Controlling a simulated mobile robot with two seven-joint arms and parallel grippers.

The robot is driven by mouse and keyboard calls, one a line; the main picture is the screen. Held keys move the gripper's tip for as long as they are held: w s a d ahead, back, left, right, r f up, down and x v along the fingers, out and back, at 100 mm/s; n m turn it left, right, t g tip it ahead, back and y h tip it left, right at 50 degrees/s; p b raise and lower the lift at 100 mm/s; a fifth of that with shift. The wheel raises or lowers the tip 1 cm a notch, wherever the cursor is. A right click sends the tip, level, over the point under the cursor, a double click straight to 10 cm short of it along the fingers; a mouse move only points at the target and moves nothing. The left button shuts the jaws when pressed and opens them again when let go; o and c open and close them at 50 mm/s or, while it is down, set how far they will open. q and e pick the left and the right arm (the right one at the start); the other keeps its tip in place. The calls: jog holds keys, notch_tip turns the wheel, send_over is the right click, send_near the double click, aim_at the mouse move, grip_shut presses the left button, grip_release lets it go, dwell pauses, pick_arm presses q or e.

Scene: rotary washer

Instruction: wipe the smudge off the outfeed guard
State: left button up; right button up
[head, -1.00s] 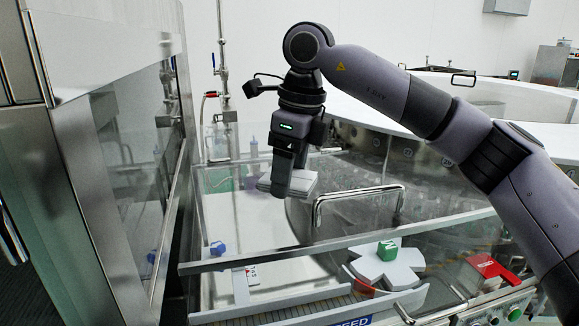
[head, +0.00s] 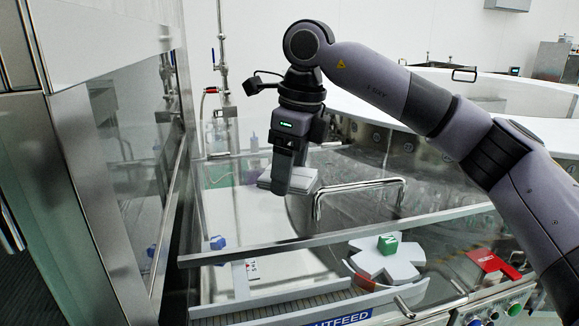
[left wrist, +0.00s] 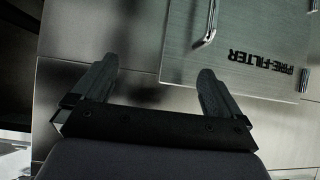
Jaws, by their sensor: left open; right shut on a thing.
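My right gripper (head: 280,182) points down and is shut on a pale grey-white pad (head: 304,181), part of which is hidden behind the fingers. The clear outfeed guard (head: 330,238) with its grey top rail stands in front, above the OUTFEED label (head: 343,319). The pad shows above the guard's front rail; I cannot tell whether it touches any panel. I cannot make out a smudge on the guard. My left gripper (left wrist: 152,88) is open and empty in the left wrist view, facing a steel panel marked PRE-FILTER (left wrist: 262,68).
A steel handle (head: 358,186) rises right of the pad. A red REJECT piece (head: 492,262) is at right. A tall steel-framed cabinet (head: 85,190) closes off the left side.

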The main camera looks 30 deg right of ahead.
jog(key=shift+f+b, duration=0.35)
jog(key=shift+f, duration=0.3)
